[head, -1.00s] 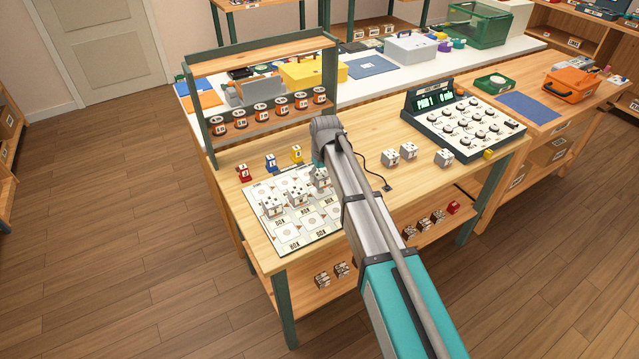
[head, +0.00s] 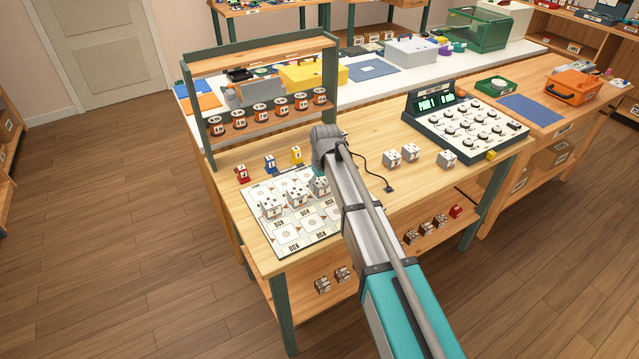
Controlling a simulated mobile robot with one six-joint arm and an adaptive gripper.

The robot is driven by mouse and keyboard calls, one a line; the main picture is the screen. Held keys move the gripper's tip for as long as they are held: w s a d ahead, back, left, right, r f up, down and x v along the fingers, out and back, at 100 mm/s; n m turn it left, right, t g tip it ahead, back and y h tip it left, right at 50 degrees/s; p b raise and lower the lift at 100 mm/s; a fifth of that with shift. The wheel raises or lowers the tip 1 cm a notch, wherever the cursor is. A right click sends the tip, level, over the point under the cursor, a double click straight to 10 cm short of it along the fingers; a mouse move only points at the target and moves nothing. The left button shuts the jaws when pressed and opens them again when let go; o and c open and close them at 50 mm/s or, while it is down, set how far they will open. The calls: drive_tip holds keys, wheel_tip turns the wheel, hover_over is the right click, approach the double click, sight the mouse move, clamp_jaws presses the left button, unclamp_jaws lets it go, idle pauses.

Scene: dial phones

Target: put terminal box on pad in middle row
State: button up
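A white board (head: 262,238) printed with rows of pads lies on the left part of the wooden bench. Two light grey terminal boxes, the left one (head: 271,208) and the middle one (head: 298,198), stand along its middle row. A third terminal box (head: 320,188) is at the right end of that row, under my gripper (head: 318,174). My arm hides most of the gripper and its fingers. The box has come down with the gripper, so it seems held. I cannot tell whether it touches its pad.
Red (head: 242,173), blue (head: 270,164) and yellow (head: 296,154) blocks stand behind the board. A spool rack (head: 259,118) rises at the back. More grey boxes (head: 409,152) and a dial panel (head: 465,122) are to the right. A black cable (head: 375,174) lies on the bench.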

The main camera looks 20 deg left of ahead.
sight(324, 185)
drive_tip(key=shift+o, duration=1.3)
drive_tip(key=shift+r, duration=0.15)
wheel_tip(324, 185, up, 12)
drive_tip(key=s+d+p, duration=0.1)
drive_tip(key=p, duration=1.1)
drive_tip(key=shift+d, duration=0.15)
drive_tip(key=s+d+m, duration=0.3)
drive_tip(key=s+d, duration=0.2)
drive_tip(key=d, duration=0.9)
drive_tip(key=s+d+m, duration=0.3)
drive_tip(key=s+d, duration=0.2)
drive_tip(key=d, duration=0.8)
drive_tip(key=s+d+m+g+h, duration=0.1)
drive_tip(key=s+d+m, duration=0.2)
drive_tip(key=d, duration=1.1)
drive_tip(key=s, duration=0.3)
drive_tip(key=shift+d+m, duration=0.3)
drive_tip(key=shift+m, duration=0.1)
